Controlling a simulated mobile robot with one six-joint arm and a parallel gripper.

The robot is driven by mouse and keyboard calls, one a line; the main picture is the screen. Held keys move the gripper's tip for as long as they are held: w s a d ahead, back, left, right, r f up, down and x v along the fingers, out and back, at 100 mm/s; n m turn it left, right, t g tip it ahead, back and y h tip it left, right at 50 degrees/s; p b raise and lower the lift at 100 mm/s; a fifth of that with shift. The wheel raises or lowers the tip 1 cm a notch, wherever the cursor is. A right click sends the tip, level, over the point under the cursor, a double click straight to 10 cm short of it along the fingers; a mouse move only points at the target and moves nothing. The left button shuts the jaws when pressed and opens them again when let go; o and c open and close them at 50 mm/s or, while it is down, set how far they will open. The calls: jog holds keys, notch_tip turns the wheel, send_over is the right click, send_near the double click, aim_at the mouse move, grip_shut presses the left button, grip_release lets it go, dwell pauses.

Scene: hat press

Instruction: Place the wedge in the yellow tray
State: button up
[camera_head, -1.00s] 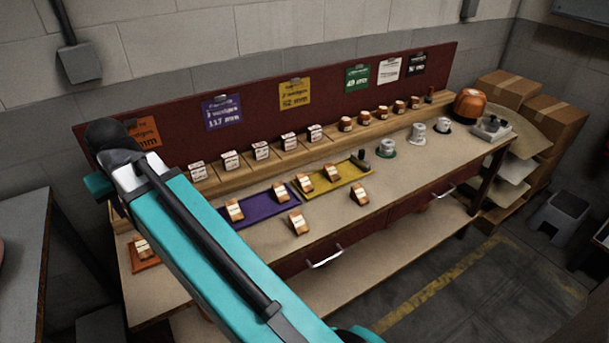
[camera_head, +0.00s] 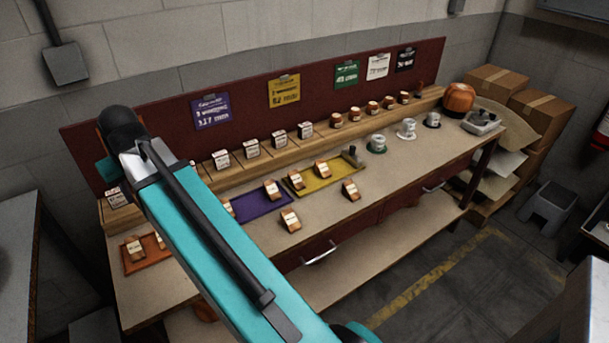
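The yellow tray (camera_head: 325,182) lies on the workbench, right of the purple tray. Two brown wedges with white labels sit in it, a left one (camera_head: 295,180) and a right one (camera_head: 322,169). One loose wedge (camera_head: 350,190) stands on the bench just in front of the yellow tray. Another loose wedge (camera_head: 290,219) stands in front of the purple tray (camera_head: 260,204). Which wedge the task means I cannot tell. My teal arm crosses the left of the picture, and my gripper is not visible.
The orange tray (camera_head: 155,262) holds wedges at the bench's left end. Labelled blocks (camera_head: 251,149) and round brown pieces (camera_head: 372,108) line the back ledge. White cups (camera_head: 407,130) and a scale (camera_head: 480,122) stand at the right. The front bench strip right of the loose wedges is clear.

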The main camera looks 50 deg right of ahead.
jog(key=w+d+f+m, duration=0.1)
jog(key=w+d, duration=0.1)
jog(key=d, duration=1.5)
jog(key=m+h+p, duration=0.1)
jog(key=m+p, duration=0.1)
send_over(330, 163)
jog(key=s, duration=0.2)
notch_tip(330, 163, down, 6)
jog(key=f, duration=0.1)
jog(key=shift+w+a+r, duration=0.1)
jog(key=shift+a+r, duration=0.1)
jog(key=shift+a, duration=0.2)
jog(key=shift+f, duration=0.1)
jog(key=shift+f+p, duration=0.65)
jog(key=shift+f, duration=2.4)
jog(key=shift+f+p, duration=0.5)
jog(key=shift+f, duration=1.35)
